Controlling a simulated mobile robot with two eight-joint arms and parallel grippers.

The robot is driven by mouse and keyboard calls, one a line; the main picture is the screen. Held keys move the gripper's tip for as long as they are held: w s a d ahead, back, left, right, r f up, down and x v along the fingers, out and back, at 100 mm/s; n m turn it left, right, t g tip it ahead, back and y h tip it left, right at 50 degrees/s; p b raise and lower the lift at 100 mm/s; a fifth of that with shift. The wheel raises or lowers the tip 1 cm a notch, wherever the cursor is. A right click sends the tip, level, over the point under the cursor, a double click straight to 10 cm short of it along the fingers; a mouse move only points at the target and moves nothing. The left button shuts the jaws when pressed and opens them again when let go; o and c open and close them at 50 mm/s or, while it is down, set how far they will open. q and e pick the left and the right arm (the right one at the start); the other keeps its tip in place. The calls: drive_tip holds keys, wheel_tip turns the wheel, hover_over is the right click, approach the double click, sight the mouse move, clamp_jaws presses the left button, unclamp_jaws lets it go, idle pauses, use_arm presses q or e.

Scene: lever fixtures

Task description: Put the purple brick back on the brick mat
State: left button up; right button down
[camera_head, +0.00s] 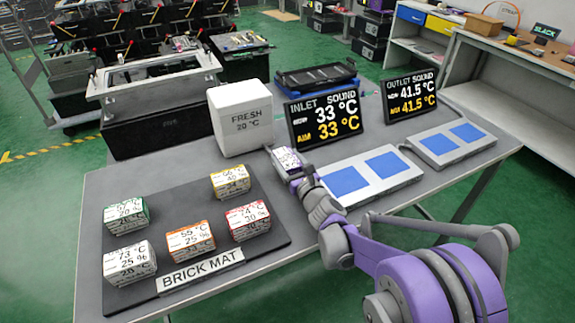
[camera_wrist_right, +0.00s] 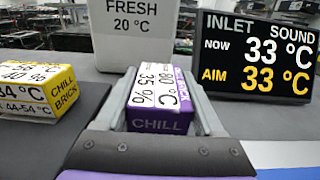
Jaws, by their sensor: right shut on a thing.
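The dark brick mat (camera_head: 172,203) lies at the left of the table. It carries a green brick (camera_head: 126,213), yellow brick (camera_head: 230,180), orange brick (camera_head: 190,240), red brick (camera_head: 248,221) and white brick (camera_head: 130,261). My left gripper is out of view.
The FRESH 20 °C box (camera_head: 240,118) stands behind the purple brick. The inlet display (camera_head: 325,118) reads 33 °C for NOW and AIM; the outlet display (camera_head: 410,95) reads 41.5 °C. Two trays with blue pads (camera_head: 370,175) (camera_head: 451,143) lie at the right.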

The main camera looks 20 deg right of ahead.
drive_tip(key=shift+f, duration=0.85)
drive_tip(key=shift+f, duration=0.1)
drive_tip(key=shift+c, duration=2.2)
unclamp_jaws()
drive_tip(key=shift+f, duration=0.15)
drive_tip(key=o, duration=0.4)
drive_tip(key=shift+o, duration=0.2)
